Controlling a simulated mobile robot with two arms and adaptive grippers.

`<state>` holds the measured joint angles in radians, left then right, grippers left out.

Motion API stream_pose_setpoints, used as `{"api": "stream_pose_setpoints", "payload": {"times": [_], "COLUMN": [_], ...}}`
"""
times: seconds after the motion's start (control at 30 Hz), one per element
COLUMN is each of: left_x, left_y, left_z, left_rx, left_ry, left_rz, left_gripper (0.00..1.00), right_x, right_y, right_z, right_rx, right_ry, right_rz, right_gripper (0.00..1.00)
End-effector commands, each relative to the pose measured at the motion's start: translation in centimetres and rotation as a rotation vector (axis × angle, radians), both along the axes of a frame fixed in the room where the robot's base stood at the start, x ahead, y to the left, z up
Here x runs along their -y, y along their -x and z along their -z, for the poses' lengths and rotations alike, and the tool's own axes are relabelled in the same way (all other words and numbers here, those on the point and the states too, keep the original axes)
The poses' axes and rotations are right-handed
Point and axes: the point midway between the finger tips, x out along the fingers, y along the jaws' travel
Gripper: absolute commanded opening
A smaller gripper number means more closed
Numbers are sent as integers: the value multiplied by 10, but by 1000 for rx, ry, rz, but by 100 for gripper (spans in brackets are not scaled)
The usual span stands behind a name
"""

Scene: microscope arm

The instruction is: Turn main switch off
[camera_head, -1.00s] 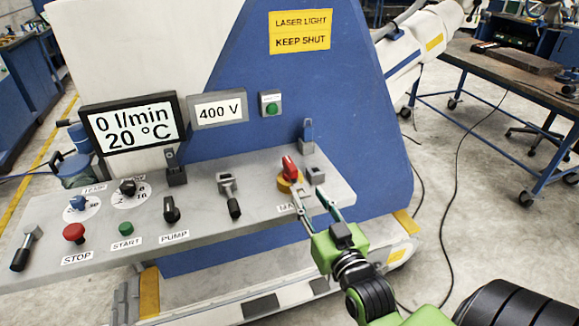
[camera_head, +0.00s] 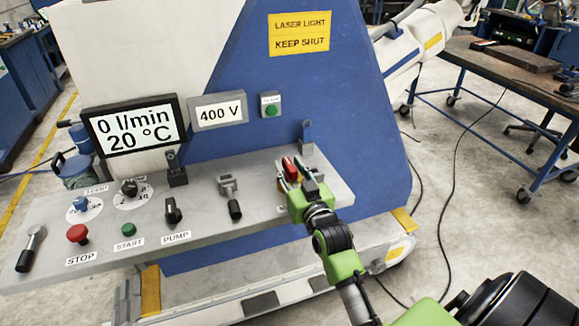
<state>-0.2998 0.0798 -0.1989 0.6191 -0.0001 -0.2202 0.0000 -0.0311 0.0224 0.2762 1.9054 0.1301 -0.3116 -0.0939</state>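The main switch (camera_head: 290,169) has a red handle and sits near the right end of the grey control panel (camera_head: 100,254). Its yellow base is mostly hidden by my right gripper, and its label is largely covered too. My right gripper (camera_head: 288,165), green with thin metal fingers, reaches in from the lower right. Its fingers are apart, one on each side of the red handle. Whether they touch it cannot be told. My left gripper is not in view.
The panel also holds a red STOP button (camera_head: 77,233), a green START button (camera_head: 129,229), a black PUMP knob (camera_head: 173,211) and a lever (camera_head: 231,197). An upright blue-topped lever (camera_head: 306,135) stands just behind the main switch. The display (camera_head: 131,124) reads 0 l/min, 20 °C.

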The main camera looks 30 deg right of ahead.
Motion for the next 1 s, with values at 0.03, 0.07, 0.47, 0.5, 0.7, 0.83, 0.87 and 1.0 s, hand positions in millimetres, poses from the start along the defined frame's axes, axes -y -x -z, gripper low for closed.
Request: {"api": "stream_pose_setpoints", "payload": {"times": [0.03,0.07,0.47,0.5,0.7,0.83,0.87,1.0], "left_x": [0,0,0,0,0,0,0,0], "left_y": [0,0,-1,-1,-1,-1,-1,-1], "left_z": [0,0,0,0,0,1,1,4], "left_rx": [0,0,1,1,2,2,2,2], "left_ry": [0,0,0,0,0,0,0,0], "left_rz": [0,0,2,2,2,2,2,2], "left_gripper": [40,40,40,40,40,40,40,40], "right_x": [0,0,0,0,1,2,2,1], "right_y": [-1,-2,-1,-1,-1,-2,-2,-2], "right_z": [0,0,0,0,0,-1,-1,-1], "right_rx": [1,1,0,0,2,5,5,6], "right_ry": [0,0,0,0,5,10,10,11], "right_rz": [0,0,0,0,-21,-66,-78,-132], "right_gripper": [32,32,0,0,0,0,0,0]}}
